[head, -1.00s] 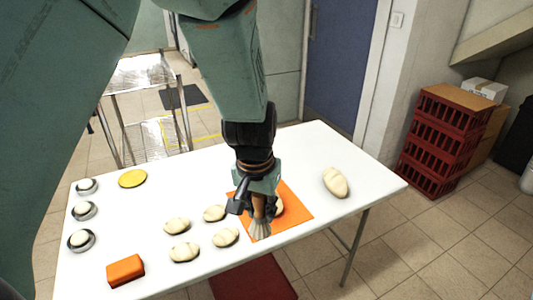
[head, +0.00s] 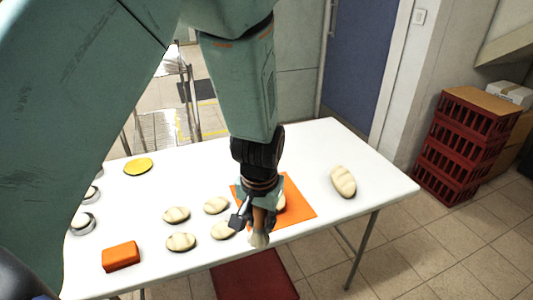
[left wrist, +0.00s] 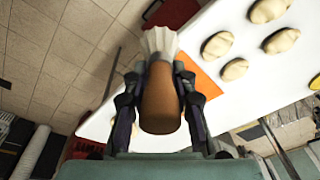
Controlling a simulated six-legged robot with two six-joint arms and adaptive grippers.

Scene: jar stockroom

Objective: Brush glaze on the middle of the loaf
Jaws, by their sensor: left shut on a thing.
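My left gripper (head: 258,206) is shut on the brush, over the front part of the orange mat (head: 301,208). The brush has a brown handle (left wrist: 160,100) and pale fanned bristles (left wrist: 160,40); in the head view the bristles (head: 259,240) point down by the table's front edge. Whether they touch anything I cannot tell. A pale loaf (head: 281,203) on the mat is mostly hidden behind my gripper. A larger scored loaf (head: 343,181) lies at the table's right. My right gripper is not in view.
Several small loaves, one of them here (head: 181,242), lie left of the mat on the white table (head: 310,150). An orange block (head: 121,256), a yellow disc (head: 138,166) and small round dishes (head: 83,223) are further left. Red crates (head: 465,140) stand on the floor at right.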

